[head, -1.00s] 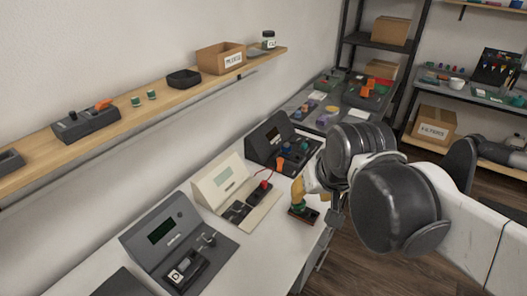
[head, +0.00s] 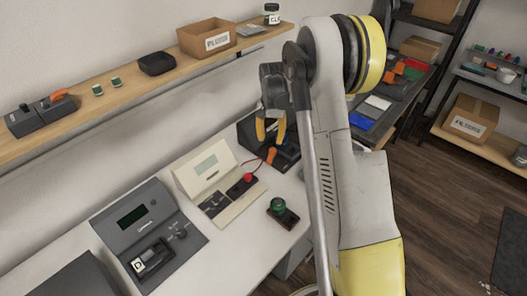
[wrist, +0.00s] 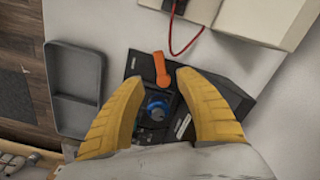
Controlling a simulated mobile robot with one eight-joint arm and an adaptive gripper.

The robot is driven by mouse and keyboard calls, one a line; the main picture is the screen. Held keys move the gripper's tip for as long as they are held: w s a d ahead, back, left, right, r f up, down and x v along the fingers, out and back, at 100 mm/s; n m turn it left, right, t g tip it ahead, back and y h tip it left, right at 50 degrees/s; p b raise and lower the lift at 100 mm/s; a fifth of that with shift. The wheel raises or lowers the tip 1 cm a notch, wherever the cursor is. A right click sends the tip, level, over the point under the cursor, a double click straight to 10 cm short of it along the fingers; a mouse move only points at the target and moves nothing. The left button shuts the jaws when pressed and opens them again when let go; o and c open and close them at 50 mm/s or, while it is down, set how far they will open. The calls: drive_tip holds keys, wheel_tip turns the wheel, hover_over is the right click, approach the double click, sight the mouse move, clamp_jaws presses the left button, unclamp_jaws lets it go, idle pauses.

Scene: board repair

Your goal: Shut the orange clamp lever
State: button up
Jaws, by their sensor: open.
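The orange clamp lever (wrist: 161,68) stands out from a dark device (wrist: 233,97) in the wrist view, just beyond and between my fingertips. The lever (head: 271,155) also shows in the head view, below my gripper (head: 270,130). In the wrist view my gripper (wrist: 159,79) is open, its two yellow fingers on either side of a blue round knob (wrist: 155,110) on the device. Nothing is held. I cannot tell whether a finger touches the lever. My arm and fingers hide part of the device in the head view.
A beige unit (head: 205,172) with a red lead stands left of the dark device. A small green-topped part (head: 278,207) sits at the bench's front. A grey tray (wrist: 75,88) lies beside the device. Another orange-handled device (head: 42,112) is on the wall shelf.

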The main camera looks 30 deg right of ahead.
sight(270, 158)
wheel_tip(270, 158, down, 11)
drive_tip(key=b, duration=0.3)
drive_tip(key=shift+s+r+b, duration=0.1)
drive_tip(key=shift+r+b, duration=0.05)
drive_tip(key=shift+b, duration=0.2)
drive_tip(key=shift+c, duration=0.2)
